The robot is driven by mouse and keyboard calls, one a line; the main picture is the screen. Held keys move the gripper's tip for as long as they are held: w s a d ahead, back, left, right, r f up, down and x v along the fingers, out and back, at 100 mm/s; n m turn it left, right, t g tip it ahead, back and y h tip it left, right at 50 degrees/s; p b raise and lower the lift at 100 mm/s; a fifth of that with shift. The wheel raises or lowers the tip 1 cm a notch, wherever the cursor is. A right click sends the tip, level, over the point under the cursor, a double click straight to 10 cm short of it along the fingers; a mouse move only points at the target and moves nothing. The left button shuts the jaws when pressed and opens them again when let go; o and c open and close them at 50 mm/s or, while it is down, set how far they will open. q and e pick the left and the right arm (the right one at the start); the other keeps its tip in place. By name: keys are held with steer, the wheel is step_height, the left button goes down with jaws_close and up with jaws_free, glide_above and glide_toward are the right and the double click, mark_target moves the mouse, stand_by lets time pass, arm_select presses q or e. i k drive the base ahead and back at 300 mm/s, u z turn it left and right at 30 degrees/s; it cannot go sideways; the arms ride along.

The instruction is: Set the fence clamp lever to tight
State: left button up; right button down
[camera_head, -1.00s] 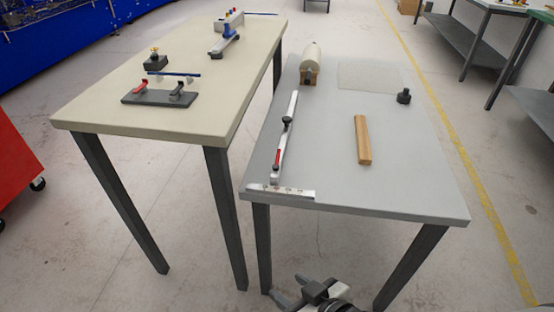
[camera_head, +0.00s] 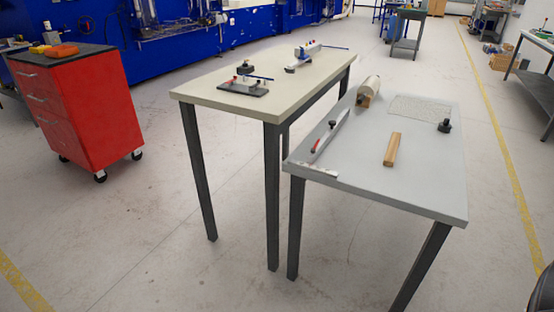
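The fence (camera_head: 328,135) is a slim silver bar on the left side of the grey table (camera_head: 420,190). A small red lever (camera_head: 316,146) sits near its front end, and a dark knob (camera_head: 332,125) sits farther back along it. The lever is too small here for me to tell its setting. A short pale scale strip (camera_head: 316,170) lies at the bar's front end. Neither of my grippers is in view. A dark rounded shape at the lower right edge may be part of my own arm.
A wooden block (camera_head: 392,149), a roll on a stand (camera_head: 368,91), a clear sheet (camera_head: 420,106) and a black knob (camera_head: 445,126) are on the grey table. A beige table (camera_head: 215,95) with fixtures adjoins left. A red tool cabinet (camera_head: 75,105) stands farther left. The front floor is clear.

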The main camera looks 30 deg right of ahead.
mark_target(313, 150)
steer(key=u, duration=0.2)
steer(key=k, duration=0.2)
steer(key=z, duration=0.95)
steer(key=i, duration=0.7)
steer(key=z, duration=0.55)
steer(key=i, duration=0.9)
steer(key=u, duration=0.45)
